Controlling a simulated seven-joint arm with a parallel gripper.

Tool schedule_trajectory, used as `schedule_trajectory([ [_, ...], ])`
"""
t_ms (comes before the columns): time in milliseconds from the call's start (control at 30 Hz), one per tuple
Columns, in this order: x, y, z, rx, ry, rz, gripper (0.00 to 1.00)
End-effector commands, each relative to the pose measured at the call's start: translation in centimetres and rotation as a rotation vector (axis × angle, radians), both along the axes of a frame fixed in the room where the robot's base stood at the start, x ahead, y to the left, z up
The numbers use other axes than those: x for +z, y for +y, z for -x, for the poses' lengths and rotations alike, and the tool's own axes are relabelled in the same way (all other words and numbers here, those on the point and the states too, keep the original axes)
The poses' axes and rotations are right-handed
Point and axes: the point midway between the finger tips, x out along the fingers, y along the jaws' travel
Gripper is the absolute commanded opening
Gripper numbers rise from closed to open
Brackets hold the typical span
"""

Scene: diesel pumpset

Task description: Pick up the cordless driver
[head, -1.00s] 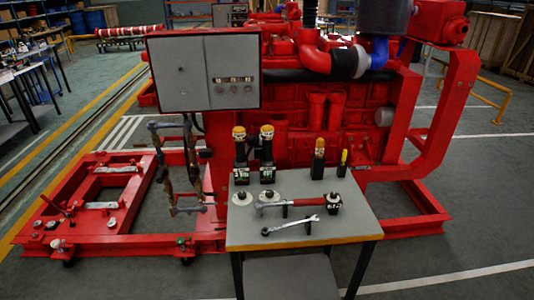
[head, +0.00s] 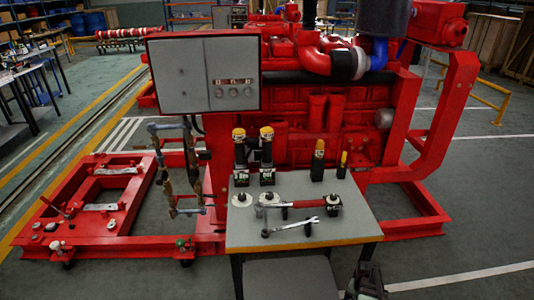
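Two similar upright dark tools with yellow tops and green-marked bases, a left one (head: 240,158) and a right one (head: 266,158), stand at the back left of the small grey table (head: 355,222). They look like cordless drivers; which one is meant I cannot tell. A dark shape that seems to be my gripper (head: 368,280) shows at the bottom edge, in front of the table's right front corner. It is well apart from the tools and partly cut off by the frame; its fingers are not clear.
A red-handled tool (head: 300,204) and a wrench (head: 290,227) lie across the table front. Two smaller upright tools (head: 318,160) (head: 342,165) stand at the back right. The red pumpset (head: 300,120) and its grey panel (head: 205,75) rise close behind.

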Motion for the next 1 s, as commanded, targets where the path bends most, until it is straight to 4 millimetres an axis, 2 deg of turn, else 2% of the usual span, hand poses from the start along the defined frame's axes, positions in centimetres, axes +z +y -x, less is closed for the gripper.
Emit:
schedule_trajectory([
  [33, 1.1, -2.1, -1.3, -0.036, -0.029, 0.017, 0.81],
  [300, 7.4, -11.6, -5.5, -0.187, -0.157, 0.100, 0.81],
  [500, 12.8, -17.7, -8.2, -0.244, -0.226, 0.159, 0.81],
  [600, 15.7, -20.0, -10.0, -0.241, -0.248, 0.187, 0.81],
  [700, 18.8, -21.6, -12.2, -0.209, -0.258, 0.215, 0.81],
  [800, 21.9, -22.3, -14.7, -0.151, -0.256, 0.238, 0.81],
  [1000, 28.7, -21.4, -20.9, 0.023, -0.225, 0.280, 0.81],
])
